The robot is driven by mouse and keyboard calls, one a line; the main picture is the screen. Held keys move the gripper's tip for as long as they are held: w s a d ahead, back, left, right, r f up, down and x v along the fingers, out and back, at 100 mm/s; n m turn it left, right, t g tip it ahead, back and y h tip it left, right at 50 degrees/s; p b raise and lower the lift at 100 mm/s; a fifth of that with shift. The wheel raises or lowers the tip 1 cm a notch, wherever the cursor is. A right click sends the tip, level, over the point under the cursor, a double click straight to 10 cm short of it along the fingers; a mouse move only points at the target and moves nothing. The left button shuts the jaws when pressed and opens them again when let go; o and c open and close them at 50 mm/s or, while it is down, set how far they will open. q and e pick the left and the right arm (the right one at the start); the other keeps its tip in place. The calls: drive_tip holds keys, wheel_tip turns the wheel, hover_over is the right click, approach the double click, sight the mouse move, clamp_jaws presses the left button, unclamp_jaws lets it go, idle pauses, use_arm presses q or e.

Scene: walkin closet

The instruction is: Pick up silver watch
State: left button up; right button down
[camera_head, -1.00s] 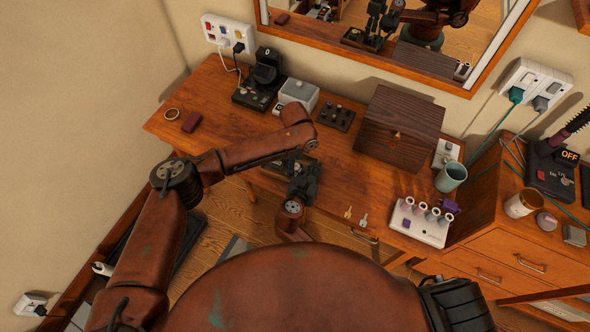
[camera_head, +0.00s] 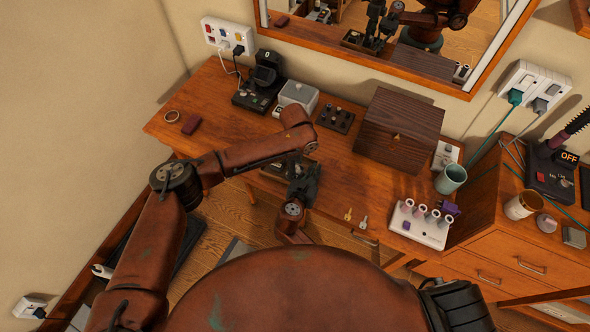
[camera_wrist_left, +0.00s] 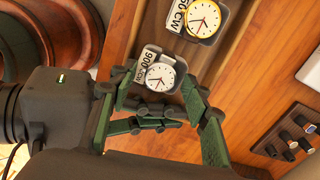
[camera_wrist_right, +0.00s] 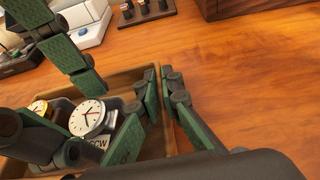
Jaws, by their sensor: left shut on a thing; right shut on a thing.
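The silver watch (camera_wrist_left: 160,76), with a white dial and a number plate, is in a shallow wooden tray or drawer (camera_wrist_left: 150,18). It also shows in the right wrist view (camera_wrist_right: 87,118). A gold-rimmed watch (camera_wrist_left: 203,19) lies beside it. My left gripper (camera_wrist_left: 160,92) has its green fingers on both sides of the silver watch and is shut on it. My right gripper (camera_wrist_right: 165,85) is shut on the tray's rim, one finger inside and one outside. In the head view the right gripper (camera_head: 303,182) is at the table's front edge, and the watches are hidden.
The wooden table (camera_head: 225,115) holds a dark wooden box (camera_head: 400,128), a grey-lidded box (camera_head: 298,96), a dark block with several knobs (camera_head: 335,117) and a white rack (camera_head: 420,225). Two keys (camera_head: 348,215) lie near the front edge. The table's left part is mostly clear.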

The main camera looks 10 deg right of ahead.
use_arm(q)
wheel_tip(320, 180, up, 10)
drive_tip(key=shift+f, duration=0.1)
clamp_jaws()
use_arm(e)
drive_tip(key=c, duration=2)
unclamp_jaws()
drive_tip(key=shift+c, duration=0.2)
drive_tip(key=v, duration=1.2)
drive_tip(key=shift+f, duration=0.1)
